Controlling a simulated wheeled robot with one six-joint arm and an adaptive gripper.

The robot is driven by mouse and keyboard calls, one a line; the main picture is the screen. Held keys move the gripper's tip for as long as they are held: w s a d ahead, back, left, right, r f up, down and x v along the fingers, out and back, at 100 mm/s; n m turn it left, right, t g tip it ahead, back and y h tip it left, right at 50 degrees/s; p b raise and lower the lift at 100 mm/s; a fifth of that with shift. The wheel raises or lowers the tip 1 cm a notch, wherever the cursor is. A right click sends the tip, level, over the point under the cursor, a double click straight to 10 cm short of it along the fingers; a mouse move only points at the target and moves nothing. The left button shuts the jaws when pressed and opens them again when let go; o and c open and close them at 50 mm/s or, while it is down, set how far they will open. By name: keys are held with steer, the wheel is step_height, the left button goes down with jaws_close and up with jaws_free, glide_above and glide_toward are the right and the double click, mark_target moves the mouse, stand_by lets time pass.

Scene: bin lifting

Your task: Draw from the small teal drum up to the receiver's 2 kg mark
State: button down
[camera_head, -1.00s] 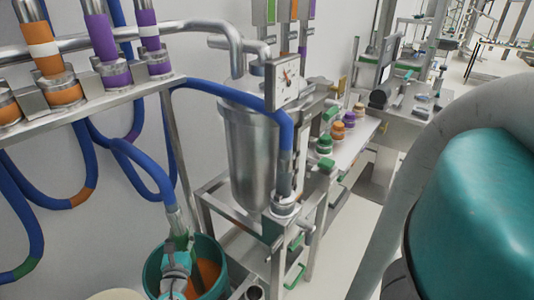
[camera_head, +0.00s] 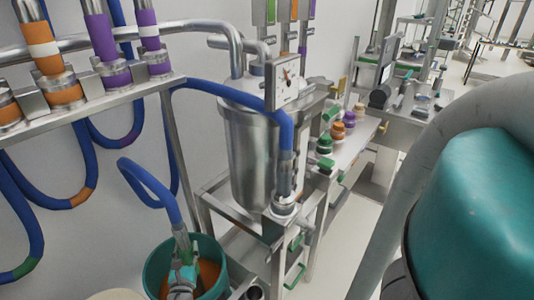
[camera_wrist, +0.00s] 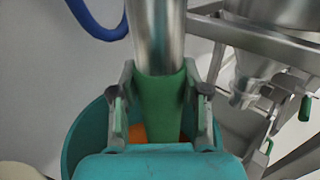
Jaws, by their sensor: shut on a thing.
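The small teal drum (camera_head: 152,268) stands open at the bottom of the head view with orange contents (camera_head: 208,274). Its wall also shows in the wrist view (camera_wrist: 74,150). My gripper (camera_head: 182,272) is at the drum's mouth, shut on a metal wand (camera_head: 182,240) at its green band (camera_wrist: 160,100). The wand's lower end is hidden. A blue hose (camera_head: 150,185) runs up from the wand in a loop. The steel receiver (camera_head: 250,150) stands behind, to the right, with a square dial (camera_head: 285,84); its markings are too small to read.
A steel frame (camera_head: 215,190) carries the receiver close to the drum's right. A rack (camera_head: 90,105) with orange and purple couplings is at upper left, hoses hanging below. A bench (camera_head: 350,140) with coloured caps lies beyond. Floor is clear at right of the frame.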

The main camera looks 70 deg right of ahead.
steer(key=shift+f, duration=5.3)
stand_by(1.9)
